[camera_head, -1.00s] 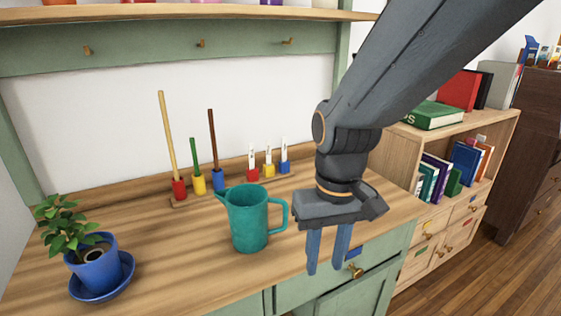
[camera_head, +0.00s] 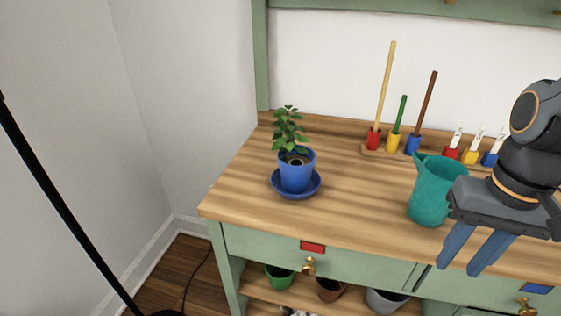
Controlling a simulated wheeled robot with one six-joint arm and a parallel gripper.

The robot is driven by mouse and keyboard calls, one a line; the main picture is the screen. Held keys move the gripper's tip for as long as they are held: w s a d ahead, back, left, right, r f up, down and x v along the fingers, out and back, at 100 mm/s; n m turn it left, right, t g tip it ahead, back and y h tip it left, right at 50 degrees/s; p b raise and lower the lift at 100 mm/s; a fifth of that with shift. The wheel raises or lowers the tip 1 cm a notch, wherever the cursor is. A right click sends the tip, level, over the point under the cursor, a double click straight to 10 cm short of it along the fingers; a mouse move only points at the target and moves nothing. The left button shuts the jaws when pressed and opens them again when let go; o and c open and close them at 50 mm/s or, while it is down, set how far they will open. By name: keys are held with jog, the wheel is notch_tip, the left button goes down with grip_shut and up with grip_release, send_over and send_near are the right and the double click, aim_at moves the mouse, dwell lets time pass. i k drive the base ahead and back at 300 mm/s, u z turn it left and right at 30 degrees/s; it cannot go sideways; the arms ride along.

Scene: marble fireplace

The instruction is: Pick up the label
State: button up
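Several white labels stand upright in small coloured blocks at the back right of the wooden bench top: one label (camera_head: 458,133) in a red block (camera_head: 451,153), one (camera_head: 477,138) in a yellow block (camera_head: 471,157), and one (camera_head: 500,138) in a blue block (camera_head: 490,159), partly covered by my arm. My gripper (camera_head: 457,268) hangs at the right, in front of the labels in the picture and beside the teal jug. Its two blue-grey fingers point down, apart, with nothing between them.
A teal jug (camera_head: 430,200) stands left of my gripper. Tall sticks stand in red, yellow and blue holders (camera_head: 394,143) behind it. A potted plant (camera_head: 296,170) sits in a blue saucer (camera_head: 275,187) at the left. The bench top (camera_head: 350,205) between plant and jug is clear.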

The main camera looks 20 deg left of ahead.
aim_at(499, 140)
jog(key=u, duration=0.75)
jog(key=k, duration=0.75)
jog(key=z, duration=0.6)
jog(key=i, duration=0.95)
